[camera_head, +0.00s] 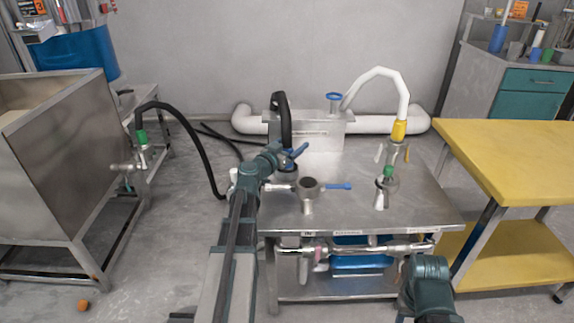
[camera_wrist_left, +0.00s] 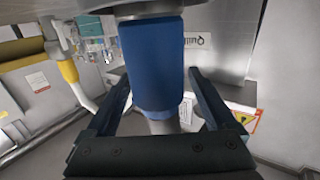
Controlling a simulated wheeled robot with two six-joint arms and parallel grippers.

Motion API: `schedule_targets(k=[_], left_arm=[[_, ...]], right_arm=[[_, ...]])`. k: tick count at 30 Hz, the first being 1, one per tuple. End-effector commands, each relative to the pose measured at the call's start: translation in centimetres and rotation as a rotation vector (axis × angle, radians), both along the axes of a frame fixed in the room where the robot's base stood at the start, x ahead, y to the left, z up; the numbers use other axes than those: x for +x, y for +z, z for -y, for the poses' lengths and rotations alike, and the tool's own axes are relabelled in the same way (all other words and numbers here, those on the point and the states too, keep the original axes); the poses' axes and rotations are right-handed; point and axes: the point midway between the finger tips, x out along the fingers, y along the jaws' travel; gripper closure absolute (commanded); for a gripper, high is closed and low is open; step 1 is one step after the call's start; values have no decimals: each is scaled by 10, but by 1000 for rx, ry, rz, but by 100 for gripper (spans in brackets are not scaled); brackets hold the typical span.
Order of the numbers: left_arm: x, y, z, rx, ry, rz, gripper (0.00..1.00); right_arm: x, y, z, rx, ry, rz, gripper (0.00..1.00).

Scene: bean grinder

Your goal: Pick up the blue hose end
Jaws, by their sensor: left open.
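The blue hose end (camera_wrist_left: 152,65) is a thick blue sleeve, large in the left wrist view. In the head view, the black hose (camera_head: 284,115) comes down to it on the metal table (camera_head: 425,205), where it is mostly hidden by my gripper. My left gripper (camera_head: 295,154) is open, with one finger on each side of the sleeve. In the wrist view a gap shows beside the right finger; contact at the left finger is unclear. My right arm shows at the lower right, but its gripper is out of view.
A valve with a blue handle (camera_head: 338,186) stands on the table just right of my gripper. A white hose with a yellow end (camera_head: 398,131) and a green-topped fitting (camera_head: 389,172) are farther right. A black hose with a green end (camera_head: 142,138) hangs at the left.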

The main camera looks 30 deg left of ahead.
Motion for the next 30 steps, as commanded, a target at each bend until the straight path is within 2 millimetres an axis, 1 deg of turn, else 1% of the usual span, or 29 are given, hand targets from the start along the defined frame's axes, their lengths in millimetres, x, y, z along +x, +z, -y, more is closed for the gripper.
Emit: schedule_targets(k=[2,3,5,6,11,15,17,18,30], left_arm=[[-1,0,0,0,0,0,11],[-1,0,0,0,0,0,15],[-1,0,0,0,0,0,25],[-1,0,0,0,0,0,33],[-1,0,0,0,0,0,61],[-1,0,0,0,0,0,87],[-1,0,0,0,0,0,97],[-1,0,0,0,0,0,100],[-1,0,0,-1,0,1,100]], right_arm=[[0,0,0,0,0,0,50],[0,0,0,0,0,0,50],[0,0,0,0,0,0,50],[0,0,0,0,0,0,50],[0,0,0,0,0,0,50],[0,0,0,0,0,0,50],[0,0,0,0,0,0,50],[0,0,0,0,0,0,50],[0,0,0,0,0,0,50]])
